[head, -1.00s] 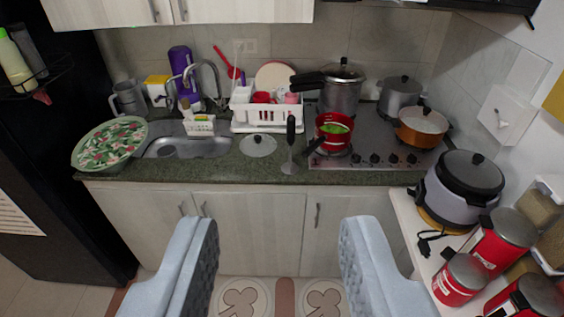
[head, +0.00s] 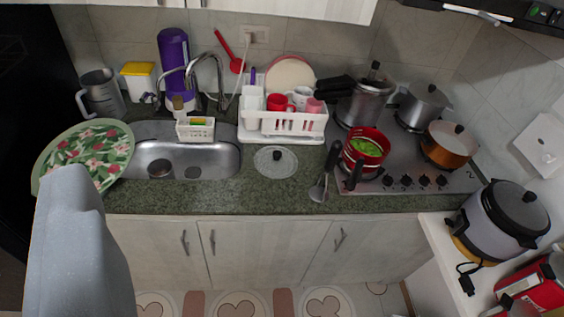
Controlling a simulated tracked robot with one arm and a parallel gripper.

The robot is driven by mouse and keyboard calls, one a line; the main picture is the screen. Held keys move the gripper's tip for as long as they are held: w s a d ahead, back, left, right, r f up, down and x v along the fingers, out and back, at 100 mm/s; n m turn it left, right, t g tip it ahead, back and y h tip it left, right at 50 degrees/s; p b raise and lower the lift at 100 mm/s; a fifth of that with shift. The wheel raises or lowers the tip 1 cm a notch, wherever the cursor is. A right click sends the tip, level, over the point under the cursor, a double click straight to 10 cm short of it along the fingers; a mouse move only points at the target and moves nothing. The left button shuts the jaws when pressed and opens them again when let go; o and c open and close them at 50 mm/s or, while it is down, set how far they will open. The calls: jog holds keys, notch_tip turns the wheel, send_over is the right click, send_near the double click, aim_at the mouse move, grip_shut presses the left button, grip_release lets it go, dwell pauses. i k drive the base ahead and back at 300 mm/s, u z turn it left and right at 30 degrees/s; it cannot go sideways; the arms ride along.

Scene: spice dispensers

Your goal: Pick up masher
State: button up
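The masher (head: 333,156), with a black handle and a grey metal head, stands tilted on the green counter, just left of the stove by the red pot. Its head rests near the counter's front edge. Of my gripper (head: 80,245), only one pale blue-grey finger shows, at the lower left, below the patterned bowl in the picture. The other finger is out of view. No finger lies against the visible one, so the gripper looks open. Nothing is seen held, and the masher is well to the right of the visible finger.
A red pot (head: 364,150) is close right of the masher on the stove (head: 400,165). A round lid (head: 276,162) lies to its left. A white dish rack (head: 285,122) stands behind. The sink (head: 190,160) and a large patterned bowl (head: 85,152) are further left. Cabinets (head: 265,250) front the counter.

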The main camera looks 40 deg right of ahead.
aim_at(318, 194)
jog(key=z, duration=0.25)
jog(key=i, duration=1.1)
jog(key=z, duration=0.75)
